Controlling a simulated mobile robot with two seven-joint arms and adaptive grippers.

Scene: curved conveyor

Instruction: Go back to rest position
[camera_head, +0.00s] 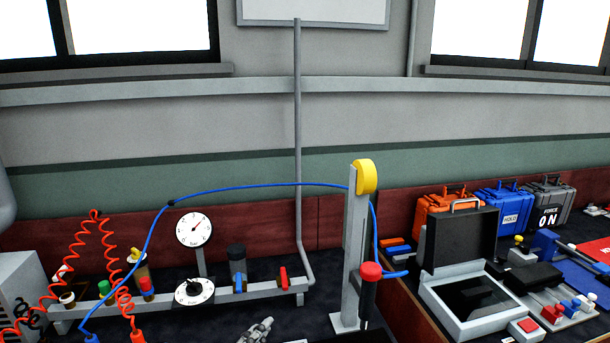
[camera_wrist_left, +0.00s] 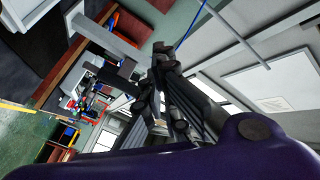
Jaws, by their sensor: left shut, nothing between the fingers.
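My left gripper (camera_head: 264,325) shows only as a small grey tip at the bottom edge of the head view, in front of the dark table. The rest of the left arm is out of that view. In the left wrist view the dark fingers of this gripper (camera_wrist_left: 162,50) are together with nothing between them. My right gripper is in neither view.
A grey post (camera_head: 354,250) with a yellow cap and a red-topped tool stands right of the left gripper. Gauges (camera_head: 194,230), valves and coiled red hoses are behind and left. An open black case (camera_head: 461,246) and coloured boxes lie right.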

